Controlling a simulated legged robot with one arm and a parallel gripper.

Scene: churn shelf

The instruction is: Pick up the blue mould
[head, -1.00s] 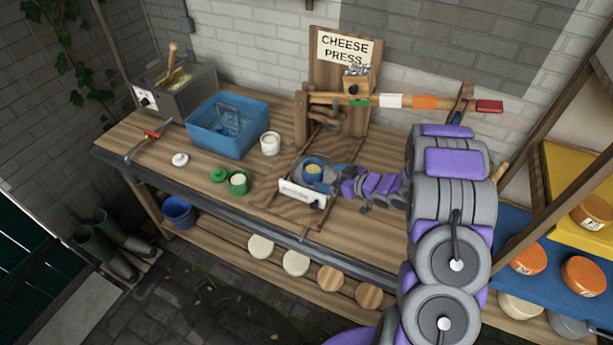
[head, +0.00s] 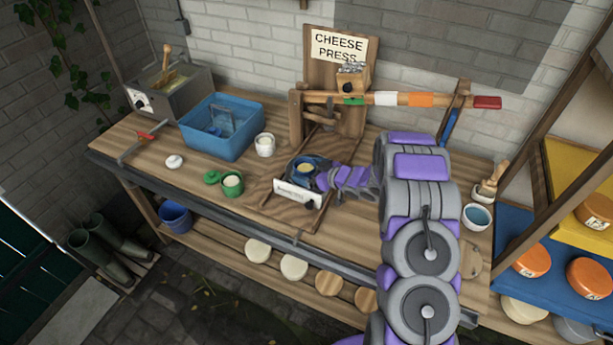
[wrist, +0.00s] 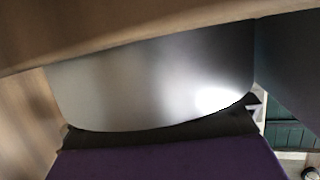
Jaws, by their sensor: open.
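The blue mould (head: 305,171) with pale contents sits in the cheese press on the bench, behind the small white front plate (head: 298,193). My gripper (head: 318,178) is open and reaches in from the right, low beside the mould. In the head view its tips overlap the mould's right side, and I cannot tell whether they touch it. In the wrist view a smooth grey metallic surface (wrist: 150,80) fills most of the picture close up, and the mould cannot be made out there.
The press frame and its striped lever (head: 400,99) stand behind the mould. A white pot (head: 265,145), a green pot (head: 231,184) and a blue tub (head: 221,127) are to the left.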

